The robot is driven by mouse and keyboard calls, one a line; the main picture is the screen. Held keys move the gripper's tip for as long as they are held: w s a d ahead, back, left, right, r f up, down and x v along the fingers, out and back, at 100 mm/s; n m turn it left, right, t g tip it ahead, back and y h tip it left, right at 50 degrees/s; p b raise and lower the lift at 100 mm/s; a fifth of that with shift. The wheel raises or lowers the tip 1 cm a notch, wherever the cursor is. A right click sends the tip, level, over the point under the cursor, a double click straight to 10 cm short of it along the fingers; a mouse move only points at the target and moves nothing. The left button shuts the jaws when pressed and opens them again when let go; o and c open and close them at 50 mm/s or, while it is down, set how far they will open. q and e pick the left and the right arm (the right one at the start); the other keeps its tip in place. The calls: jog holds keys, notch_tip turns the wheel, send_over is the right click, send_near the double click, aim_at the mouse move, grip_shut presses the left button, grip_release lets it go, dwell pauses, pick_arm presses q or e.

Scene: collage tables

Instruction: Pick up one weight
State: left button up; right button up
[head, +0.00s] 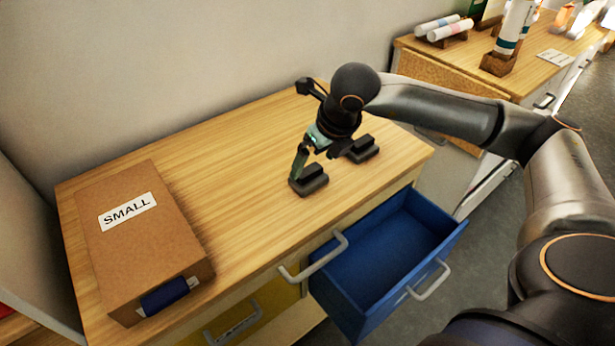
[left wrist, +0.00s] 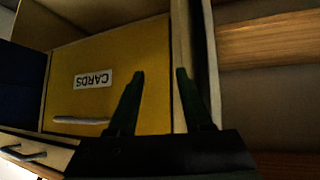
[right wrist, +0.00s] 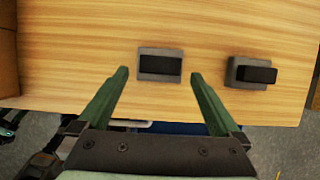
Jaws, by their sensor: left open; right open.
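Two small dark weights with grey bases sit apart on the wooden tabletop. The left weight (head: 313,186) is nearer the cardboard box, and the right weight (head: 366,152) is farther back. My right gripper (head: 316,163) is open, pointing down over the left weight. In the right wrist view, the left weight (right wrist: 160,64) lies between and slightly beyond the open fingertips (right wrist: 159,75), with no visible contact. The right weight (right wrist: 252,72) is off to the right there. My left gripper (left wrist: 160,75) is open and empty, facing a yellow drawer front; it is outside the head view.
A cardboard box (head: 140,240) labelled SMALL stands on the table's left. A blue drawer (head: 385,255) is pulled out below the front edge, and it looks empty. The yellow CARDS drawer (left wrist: 120,60) is shut. Another table (head: 490,65) with rolls and bottles stands behind right.

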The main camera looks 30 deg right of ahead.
aim_at(309, 170)
jog(key=shift+x, duration=2.8)
jog(key=shift+r, duration=0.1)
jog(key=shift+c, duration=0.4)
grip_shut()
jog(key=shift+r, duration=0.1)
